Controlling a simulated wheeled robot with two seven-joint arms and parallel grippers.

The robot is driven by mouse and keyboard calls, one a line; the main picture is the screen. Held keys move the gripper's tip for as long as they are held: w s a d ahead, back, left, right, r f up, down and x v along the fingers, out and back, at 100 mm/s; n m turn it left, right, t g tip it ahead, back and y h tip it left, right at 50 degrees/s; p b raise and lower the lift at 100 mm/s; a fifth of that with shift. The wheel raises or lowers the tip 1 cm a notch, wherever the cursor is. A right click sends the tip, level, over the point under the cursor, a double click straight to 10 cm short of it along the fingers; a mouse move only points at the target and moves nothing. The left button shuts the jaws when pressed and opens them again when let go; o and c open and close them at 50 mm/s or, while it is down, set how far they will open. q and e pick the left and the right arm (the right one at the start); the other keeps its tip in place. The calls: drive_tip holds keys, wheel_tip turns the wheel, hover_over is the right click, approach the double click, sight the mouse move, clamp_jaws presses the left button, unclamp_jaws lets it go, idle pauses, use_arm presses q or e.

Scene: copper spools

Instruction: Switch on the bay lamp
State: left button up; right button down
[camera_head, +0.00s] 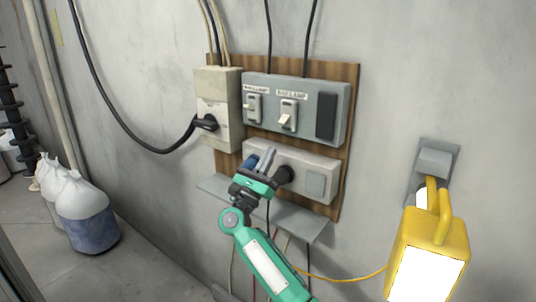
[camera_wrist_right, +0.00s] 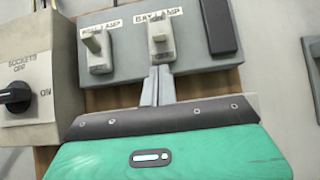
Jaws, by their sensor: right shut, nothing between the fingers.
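A grey switch panel (camera_head: 265,88) on a wooden board carries two toggle switches. The right one, labelled BAY LAMP, is the bay lamp switch (camera_head: 288,114); its pale lever appears to point downward in the head view. It also shows at the top of the right wrist view (camera_wrist_right: 160,38). The left switch (camera_head: 253,108) has a label I cannot fully read. My right gripper (camera_head: 267,158) is shut and empty. Its fingertips (camera_wrist_right: 157,78) point up at the panel, just below the bay lamp switch in the wrist view; contact cannot be told. My left gripper is out of view.
A box with a black rotary knob (camera_head: 207,122), marked SOCKETS, adjoins the panel. A socket strip (camera_head: 316,180) and a grey shelf (camera_head: 300,227) lie below. A yellow lamp (camera_head: 440,228) with a bright face hangs at right. Sacks (camera_head: 82,215) stand at left.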

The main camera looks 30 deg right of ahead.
sight(287, 116)
drive_tip(key=p+x, duration=0.2)
drive_tip(key=x, duration=0.5)
drive_tip(key=shift+t+p, duration=0.3)
drive_tip(key=shift+s+a+r+g+y+p, duration=0.1)
drive_tip(key=shift+a+r+g+y+p, duration=0.15)
drive_tip(key=shift+y, duration=0.2)
drive_tip(key=shift+s+a+r+g+y+p, duration=0.1)
drive_tip(key=shift+a+r+g+y+p, duration=0.05)
drive_tip(key=shift+g+y+p, duration=0.25)
